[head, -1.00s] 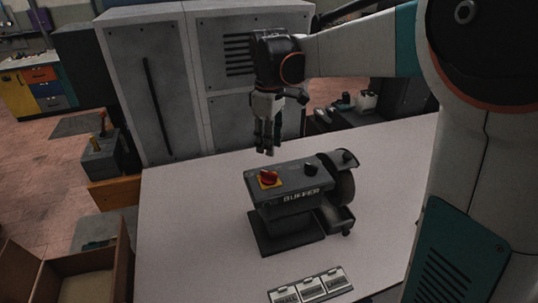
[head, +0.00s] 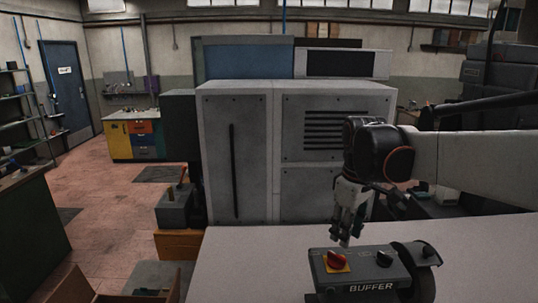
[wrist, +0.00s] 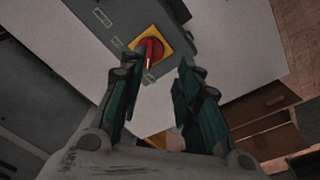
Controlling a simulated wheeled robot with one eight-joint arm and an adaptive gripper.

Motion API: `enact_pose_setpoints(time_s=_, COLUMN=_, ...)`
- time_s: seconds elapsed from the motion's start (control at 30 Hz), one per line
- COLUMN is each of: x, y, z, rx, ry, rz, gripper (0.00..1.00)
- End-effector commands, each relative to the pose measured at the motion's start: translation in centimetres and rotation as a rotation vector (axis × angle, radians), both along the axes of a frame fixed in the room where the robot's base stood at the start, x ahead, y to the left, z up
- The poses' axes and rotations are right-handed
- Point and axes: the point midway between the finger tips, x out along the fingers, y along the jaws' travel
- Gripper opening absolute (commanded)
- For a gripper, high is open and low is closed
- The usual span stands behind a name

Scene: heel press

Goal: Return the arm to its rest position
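My arm reaches in from the right in the head view, and my gripper (head: 345,236) hangs fingers down above the back edge of the buffer. In the wrist view my gripper (wrist: 155,75) has its two dark green fingers apart, with nothing held between them. The buffer (head: 362,281) is a dark grey machine on the pale table, cut off by the lower picture edge. Its red rotary switch (head: 337,259) on a yellow plate lies just below and in front of the fingers, apart from them. The switch (wrist: 150,51) also shows beyond the fingertips in the wrist view.
The pale table (head: 250,262) is clear left of the buffer. A tall grey cabinet (head: 238,155) stands behind the table. A grey box with a lever (head: 174,207) stands left of the table. An open cardboard box (head: 75,288) is at the lower left.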

Motion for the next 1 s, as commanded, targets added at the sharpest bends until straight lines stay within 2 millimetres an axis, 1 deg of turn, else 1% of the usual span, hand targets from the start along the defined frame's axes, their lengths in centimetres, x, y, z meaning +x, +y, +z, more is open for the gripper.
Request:
enact_pose_setpoints(time_s=0.03, x=-1.2, y=0.0, z=-1.5, rx=0.003, ry=-0.024, rz=-0.029, gripper=0.31)
enact_pose_setpoints(time_s=0.17, x=-3.7, y=0.1, z=-3.3, rx=0.015, ry=-0.087, rz=-0.109, gripper=0.31)
enact_pose_setpoints(time_s=0.37, x=-7.5, y=0.1, z=-6.5, rx=0.044, ry=-0.183, rz=-0.232, gripper=0.31)
enact_pose_setpoints(time_s=0.6, x=-11.8, y=0.1, z=-11.3, rx=0.094, ry=-0.297, rz=-0.376, gripper=0.31)
enact_pose_setpoints(time_s=0.67, x=-12.9, y=0.1, z=-12.6, rx=0.108, ry=-0.325, rz=-0.410, gripper=0.31)
enact_pose_setpoints(time_s=0.8, x=-15.2, y=0.1, z=-16.0, rx=0.148, ry=-0.389, rz=-0.491, gripper=0.31)
enact_pose_setpoints(time_s=0.9, x=-16.6, y=0.1, z=-18.4, rx=0.177, ry=-0.430, rz=-0.545, gripper=0.31)
enact_pose_setpoints(time_s=1.0, x=-17.7, y=0.2, z=-20.3, rx=0.205, ry=-0.465, rz=-0.588, gripper=0.31)
